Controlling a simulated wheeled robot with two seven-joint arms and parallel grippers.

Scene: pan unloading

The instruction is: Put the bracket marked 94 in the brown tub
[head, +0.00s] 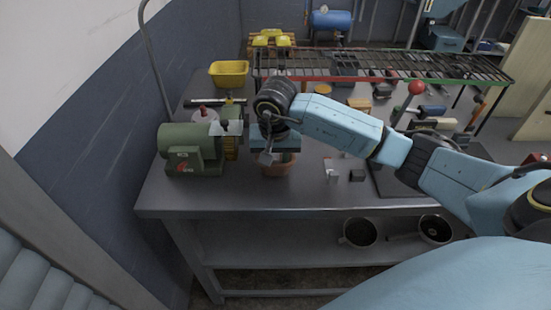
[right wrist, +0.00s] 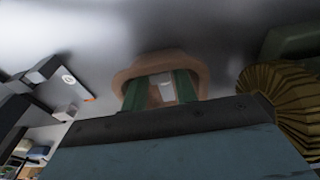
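The brown tub (head: 268,168) stands near the front left of the workbench, partly hidden by my right gripper. In the right wrist view the tub's rim (right wrist: 160,66) surrounds the far ends of the fingers. My right gripper (right wrist: 161,88) has its two green fingers apart, over or inside the tub. A small pale grey piece (right wrist: 167,91) shows between the fingers with gaps beside it, seemingly in the tub; I cannot read any mark on it. A pale bracket-like piece (head: 331,175) stands right of the tub. My left gripper is out of view.
A green bench grinder (head: 190,148) stands close left of the tub. A dark block (head: 357,175) lies to the right. A yellow bin (head: 229,73) and a wire rack (head: 400,65) are farther back. Pots (head: 360,232) stand on the lower shelf.

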